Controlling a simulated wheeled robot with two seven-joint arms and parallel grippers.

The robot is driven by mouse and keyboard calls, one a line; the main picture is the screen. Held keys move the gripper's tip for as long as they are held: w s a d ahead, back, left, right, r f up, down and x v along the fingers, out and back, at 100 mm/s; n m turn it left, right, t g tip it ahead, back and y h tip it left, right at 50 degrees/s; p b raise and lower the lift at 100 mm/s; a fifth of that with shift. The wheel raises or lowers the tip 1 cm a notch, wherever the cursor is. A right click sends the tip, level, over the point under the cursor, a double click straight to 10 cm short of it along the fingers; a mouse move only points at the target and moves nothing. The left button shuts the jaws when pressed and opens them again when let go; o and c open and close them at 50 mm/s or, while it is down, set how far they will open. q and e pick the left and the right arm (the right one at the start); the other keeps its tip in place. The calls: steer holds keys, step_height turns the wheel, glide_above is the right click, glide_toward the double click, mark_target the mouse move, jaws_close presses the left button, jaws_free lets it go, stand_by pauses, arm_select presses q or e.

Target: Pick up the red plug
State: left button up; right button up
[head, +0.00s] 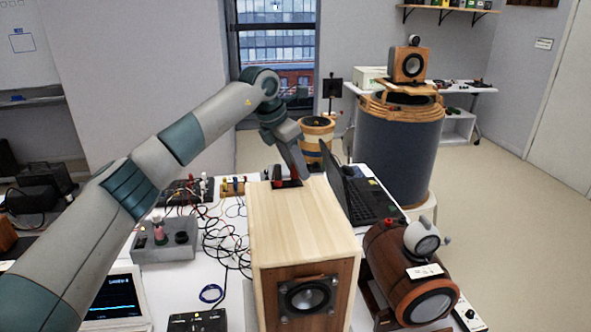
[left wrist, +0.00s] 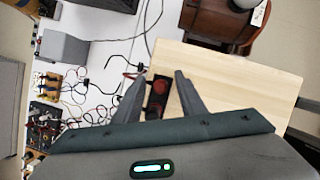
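My left gripper (head: 291,170) is over the far end of the light wooden speaker box (head: 298,215). In the left wrist view, the gripper (left wrist: 160,77) is open, with its two dark fingers apart. Between them lies a dark terminal piece (left wrist: 150,106) at the box's edge, with a red part (left wrist: 160,87) that looks like the red plug. In the head view a small red part (head: 278,171) shows beside the fingers. I cannot tell whether the fingers touch it. My right gripper is in neither view.
An open laptop (head: 372,203) stands right of the box. A brown cylindrical speaker (head: 391,262) is at the front right. Tangled cables (head: 222,235) and a grey device (head: 165,243) lie on the left of the white table. A large dark drum (head: 398,150) stands behind.

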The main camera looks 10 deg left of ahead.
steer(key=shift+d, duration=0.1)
arm_select(q)
jaws_close()
steer(key=shift+r, duration=0.1)
